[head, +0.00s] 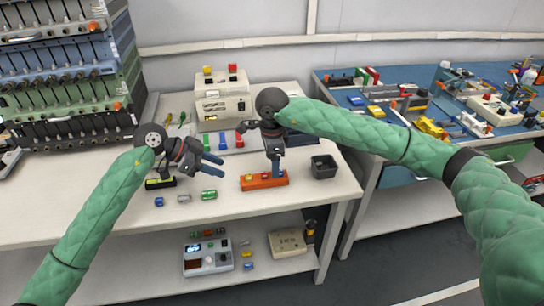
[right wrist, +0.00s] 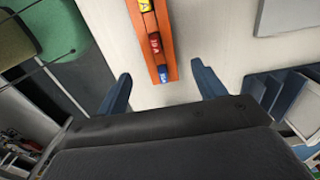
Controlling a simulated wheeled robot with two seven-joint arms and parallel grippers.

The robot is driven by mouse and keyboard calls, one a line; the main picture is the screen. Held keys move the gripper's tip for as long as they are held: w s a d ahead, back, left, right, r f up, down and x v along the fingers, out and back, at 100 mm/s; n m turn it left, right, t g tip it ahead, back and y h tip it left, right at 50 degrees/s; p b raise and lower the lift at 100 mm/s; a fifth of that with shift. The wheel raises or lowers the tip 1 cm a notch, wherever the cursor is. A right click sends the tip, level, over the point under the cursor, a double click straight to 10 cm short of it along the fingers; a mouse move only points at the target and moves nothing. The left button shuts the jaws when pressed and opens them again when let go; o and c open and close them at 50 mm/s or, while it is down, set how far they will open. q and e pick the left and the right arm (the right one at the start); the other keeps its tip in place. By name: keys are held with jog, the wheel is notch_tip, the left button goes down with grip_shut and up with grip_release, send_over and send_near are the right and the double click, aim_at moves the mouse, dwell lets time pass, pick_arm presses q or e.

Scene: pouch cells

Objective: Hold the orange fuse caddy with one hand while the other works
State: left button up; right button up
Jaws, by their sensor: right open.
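The orange fuse caddy (head: 265,182) lies on the white bench in the head view. My right gripper (head: 276,172) points down over it, open. In the right wrist view the caddy (right wrist: 168,35) lies beyond and between the spread blue fingers (right wrist: 161,88), with yellow, red and blue fuses in a row in it; no contact with the fingers shows. My left gripper (head: 214,166) is open and empty, left of the caddy. Below it lie loose blue (head: 159,202), grey (head: 184,198) and green (head: 209,195) fuses on the bench.
A black bin (head: 323,172) stands right of the caddy. A black-and-yellow block (head: 160,183) lies near my left wrist. A pale instrument box (head: 222,102) and small coloured bins (head: 225,140) stand behind. The bench front between the fuses and the edge is clear.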

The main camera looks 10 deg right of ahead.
aim_at(264, 180)
notch_tip(264, 180, down, 6)
jog(key=shift+f, duration=0.1)
dwell(0.4)
jog(key=c, duration=1.1)
